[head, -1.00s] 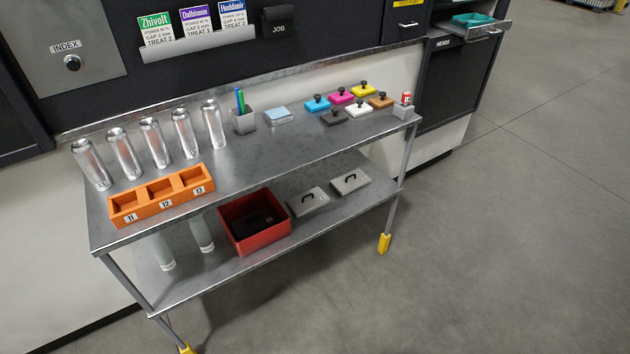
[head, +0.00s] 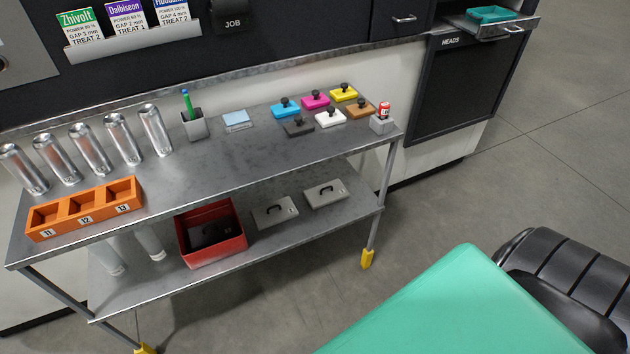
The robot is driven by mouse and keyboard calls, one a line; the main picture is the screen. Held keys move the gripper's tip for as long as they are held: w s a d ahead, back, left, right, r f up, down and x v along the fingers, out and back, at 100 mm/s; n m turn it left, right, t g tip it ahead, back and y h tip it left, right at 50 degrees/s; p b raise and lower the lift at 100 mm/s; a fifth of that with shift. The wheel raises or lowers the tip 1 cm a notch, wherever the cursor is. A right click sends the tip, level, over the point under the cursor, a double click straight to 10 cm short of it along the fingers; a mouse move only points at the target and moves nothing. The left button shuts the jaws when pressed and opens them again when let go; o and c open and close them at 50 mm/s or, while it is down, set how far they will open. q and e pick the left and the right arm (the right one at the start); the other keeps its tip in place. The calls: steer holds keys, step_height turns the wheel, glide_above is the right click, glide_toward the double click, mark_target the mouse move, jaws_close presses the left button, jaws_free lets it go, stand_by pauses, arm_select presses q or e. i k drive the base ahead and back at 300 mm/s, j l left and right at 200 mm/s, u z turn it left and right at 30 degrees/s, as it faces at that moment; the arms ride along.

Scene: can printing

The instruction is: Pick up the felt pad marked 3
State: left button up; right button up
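No felt pad with a readable 3 shows in the head view. Several small coloured blocks with black knobs stand at the right of the table top: cyan (head: 285,109), magenta (head: 315,101), yellow (head: 344,94), dark grey (head: 298,127), white (head: 330,119) and brown (head: 360,110). I cannot read any marks on them or tell whether they are felt pads. A red bin (head: 212,254) on the lower shelf holds something dark that I cannot make out. Neither gripper's fingers are in view.
Several cans (head: 90,150) and an orange rack (head: 85,213) marked 11, 12, 13 stand at left on the metal table (head: 215,170). A pen cup (head: 194,125), blue-topped pad (head: 237,121) and small red item (head: 384,110) stand further right. Close green and black shapes cover the lower right.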

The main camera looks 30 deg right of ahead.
mark_target(322, 196)
steer(key=l+u, duration=0.1)
steer(key=l, duration=0.5)
steer(key=k+l+u, duration=0.1)
steer(key=l, duration=0.55)
steer(key=l+u, duration=0.1)
steer(key=l, duration=0.5)
steer(key=k+l+u, duration=0.1)
steer(key=l, duration=0.5)
steer(key=k, duration=0.05)
